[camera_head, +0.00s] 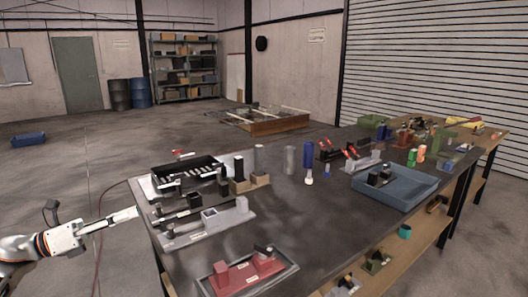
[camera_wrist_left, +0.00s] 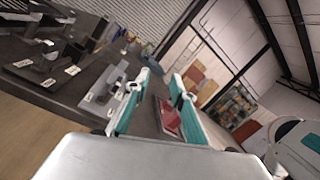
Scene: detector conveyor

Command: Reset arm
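My left arm comes in from the left in the head view. Its gripper (camera_head: 122,217) hangs beside the table's left edge, clear of the objects. In the left wrist view the same gripper (camera_wrist_left: 163,92) has two teal-edged fingers standing apart, with nothing held between them. The dark workbench (camera_head: 240,226) lies to its right, with a grey fixture (camera_head: 205,225) and a black tray (camera_head: 188,174) near that edge. My right gripper is not in view.
A red fixture (camera_head: 250,274) sits at the near edge of the bench. A blue tray (camera_head: 408,192) stands at the right. Several cylinders and small parts crowd the middle. The floor (camera_head: 60,175) left of the bench is mostly clear.

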